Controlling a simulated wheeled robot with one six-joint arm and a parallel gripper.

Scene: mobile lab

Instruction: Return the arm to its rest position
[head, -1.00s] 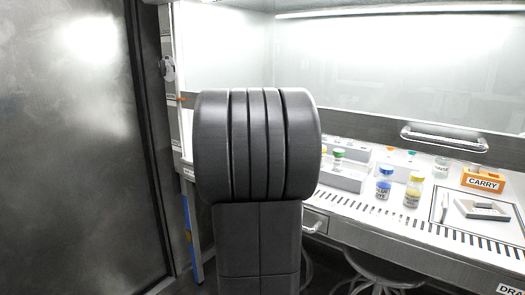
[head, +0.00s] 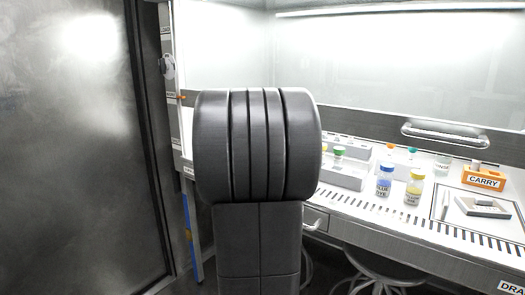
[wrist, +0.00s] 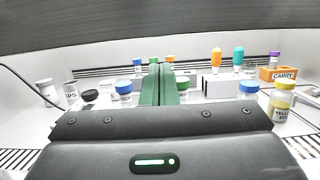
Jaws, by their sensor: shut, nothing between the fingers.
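In the head view my own thick dark arm link (head: 258,145) stands upright in the middle, and my gripper is hidden there. In the wrist view my gripper (wrist: 159,68) shows as two green fingers side by side, closed together with nothing between them. They point forward over the bench, with several capped bottles and racks beyond and to both sides. The dark gripper body with a lit green strip fills the lower part of that view.
The white bench (head: 375,212) holds a blue dye bottle (head: 384,183), a yellow dye bottle (head: 413,190), an orange CARRY rack (head: 484,178) and a framed mat with a grey block (head: 483,207). A stool (head: 378,272) stands below. A metal door (head: 75,150) is at left.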

